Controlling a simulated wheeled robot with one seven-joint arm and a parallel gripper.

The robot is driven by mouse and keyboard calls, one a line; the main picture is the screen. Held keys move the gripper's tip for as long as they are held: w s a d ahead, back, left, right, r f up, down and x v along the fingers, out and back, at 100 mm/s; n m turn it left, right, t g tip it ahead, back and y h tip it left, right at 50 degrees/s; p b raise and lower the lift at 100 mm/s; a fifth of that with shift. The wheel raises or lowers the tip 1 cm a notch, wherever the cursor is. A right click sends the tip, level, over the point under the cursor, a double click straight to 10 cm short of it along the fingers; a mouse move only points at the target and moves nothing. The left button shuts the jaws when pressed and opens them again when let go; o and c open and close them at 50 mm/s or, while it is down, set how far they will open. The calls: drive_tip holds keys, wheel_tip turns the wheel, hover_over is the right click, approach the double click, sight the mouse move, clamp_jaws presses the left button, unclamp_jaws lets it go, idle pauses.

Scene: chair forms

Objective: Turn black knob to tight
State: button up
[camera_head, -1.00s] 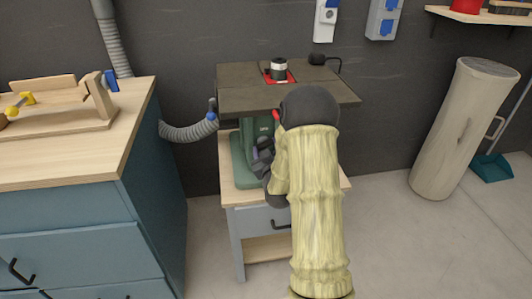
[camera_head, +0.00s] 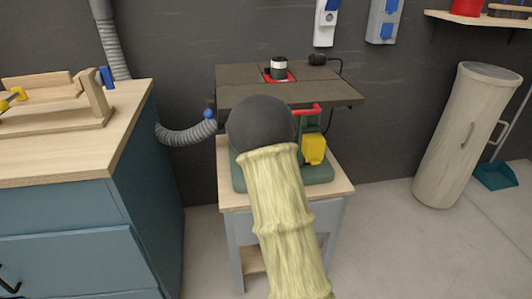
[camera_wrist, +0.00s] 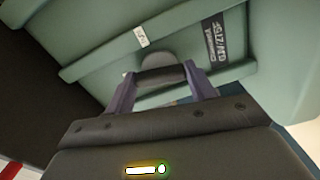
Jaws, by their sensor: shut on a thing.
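In the wrist view my gripper (camera_wrist: 160,84) has its two purple-grey fingers shut on the black knob (camera_wrist: 159,76), a dark bar-shaped piece between the fingertips. The knob sits against the green machine body (camera_wrist: 95,50). A small white label (camera_wrist: 141,37) and a dark label with letters lie on the green body above the knob; the white label's text is too small to read. In the head view the machine's dark table top (camera_head: 240,96) shows, and my dark arm joint hides the gripper and the knob.
A red bar (camera_head: 308,109) and a yellow box (camera_head: 313,150) are on the machine's right side. A grey hose (camera_head: 188,131) runs to its left, near the wooden workbench (camera_head: 60,160). A pale cylinder (camera_head: 466,135) stands at the right. Floor between is clear.

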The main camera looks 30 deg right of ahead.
drive_tip(key=shift+n, duration=1.2)
drive_tip(key=o, duration=1)
drive_tip(key=shift+b, duration=0.3)
